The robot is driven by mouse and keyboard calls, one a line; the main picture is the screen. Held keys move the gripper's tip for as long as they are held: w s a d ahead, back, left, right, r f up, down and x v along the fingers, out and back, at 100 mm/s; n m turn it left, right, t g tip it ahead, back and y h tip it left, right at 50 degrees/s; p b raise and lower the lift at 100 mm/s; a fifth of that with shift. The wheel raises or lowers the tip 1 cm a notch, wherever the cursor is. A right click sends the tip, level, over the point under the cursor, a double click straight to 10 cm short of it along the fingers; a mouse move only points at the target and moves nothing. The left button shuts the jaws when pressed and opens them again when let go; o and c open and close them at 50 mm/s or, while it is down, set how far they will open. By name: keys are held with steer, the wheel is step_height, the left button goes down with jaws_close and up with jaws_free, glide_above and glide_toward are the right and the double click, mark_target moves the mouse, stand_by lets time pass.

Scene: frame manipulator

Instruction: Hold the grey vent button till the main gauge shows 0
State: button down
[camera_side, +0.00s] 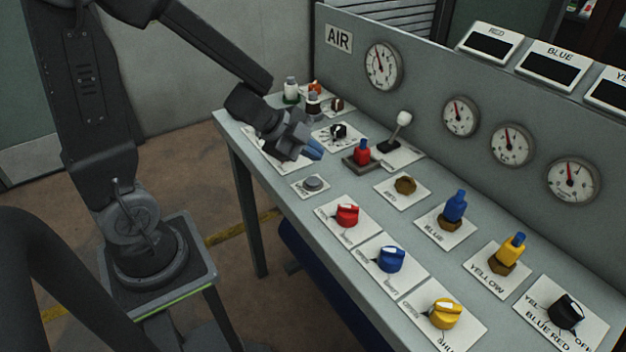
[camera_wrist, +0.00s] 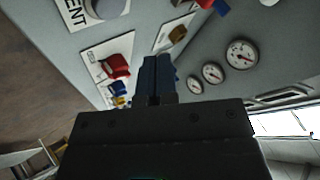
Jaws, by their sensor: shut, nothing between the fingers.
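The grey vent button (camera_side: 313,183) sits on a small white plate near the front edge of the table. It also shows at the top left of the wrist view (camera_wrist: 103,8), beside the letters "ENT". My gripper (camera_side: 314,150) is shut and empty, with blue fingertips, above the table and behind the button, apart from it. Its fingers also show in the wrist view (camera_wrist: 157,75). The main gauge (camera_side: 382,66) is the large dial beside the AIR sign on the panel. Its needle points up and slightly left; the numbers are too small to read.
A red plug (camera_side: 362,152) on a dark block and a white-knobbed lever (camera_side: 402,121) stand close to the right of my gripper. Red (camera_side: 347,215), blue (camera_side: 391,259) and yellow (camera_side: 445,313) knobs line the front edge. Smaller gauges (camera_side: 461,116) are on the panel.

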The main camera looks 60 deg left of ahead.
mark_target(312, 182)
steer(key=shift+f, duration=2.15)
steer(key=shift+f, duration=0.1)
stand_by(0.3)
steer(key=shift+f, duration=0.35)
steer(key=shift+f, duration=0.45)
stand_by(1.9)
stand_by(1.2)
steer(key=shift+r, duration=0.9)
steer(key=shift+r, duration=0.1)
steer(key=shift+r, duration=2.4)
